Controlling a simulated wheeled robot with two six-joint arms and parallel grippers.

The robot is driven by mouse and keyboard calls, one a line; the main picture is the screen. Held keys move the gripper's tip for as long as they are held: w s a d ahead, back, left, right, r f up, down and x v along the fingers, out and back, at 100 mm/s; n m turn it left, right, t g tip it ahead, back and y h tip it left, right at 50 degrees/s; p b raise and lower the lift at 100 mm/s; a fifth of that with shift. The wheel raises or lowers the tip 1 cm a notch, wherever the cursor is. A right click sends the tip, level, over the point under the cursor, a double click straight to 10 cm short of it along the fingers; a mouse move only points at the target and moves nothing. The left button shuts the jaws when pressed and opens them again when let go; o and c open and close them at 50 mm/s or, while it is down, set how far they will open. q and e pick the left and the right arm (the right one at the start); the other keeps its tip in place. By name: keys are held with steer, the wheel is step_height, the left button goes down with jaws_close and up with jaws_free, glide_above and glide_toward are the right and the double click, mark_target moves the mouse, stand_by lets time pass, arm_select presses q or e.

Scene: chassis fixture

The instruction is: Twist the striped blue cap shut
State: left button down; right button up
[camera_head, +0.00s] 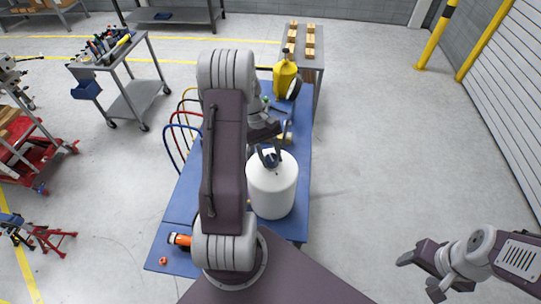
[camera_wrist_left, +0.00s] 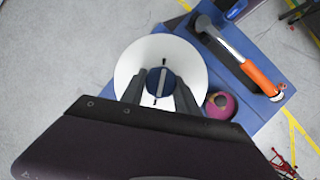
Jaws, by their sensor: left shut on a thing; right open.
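A white rounded container (camera_head: 272,190) stands upright on the blue table (camera_head: 180,209); from above it is a white disc in the left wrist view (camera_wrist_left: 192,62). The dark blue cap with a pale stripe (camera_wrist_left: 160,80) sits at the centre of its top. My left gripper (camera_head: 269,158) is at the container's top, shut on the cap, with one finger on each side in the left wrist view (camera_wrist_left: 158,94). The thread beneath the cap is hidden. My right gripper (camera_head: 419,277) is open and empty over the floor at the lower right.
A yellow jug (camera_head: 286,77) stands at the table's far end. Red, blue and yellow hoses (camera_head: 171,141) arch at its left side. An orange-handled tool (camera_wrist_left: 259,78) and a purple round object (camera_wrist_left: 221,105) lie near the container. Floor to the right is clear.

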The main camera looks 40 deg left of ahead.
arm_select(q)
steer(key=c, duration=0.8)
jaws_free()
steer(key=shift+s+d+f, duration=0.1)
steer(key=shift+f, duration=0.1)
steer(key=shift+c, duration=0.2)
steer(key=shift+d, duration=0.15)
steer(key=r+p, duration=0.6)
steer(key=shift+a+r, duration=0.25)
steer(key=shift+r, duration=0.15)
steer(key=shift+r+p, duration=0.35)
steer(key=shift+f, duration=0.15)
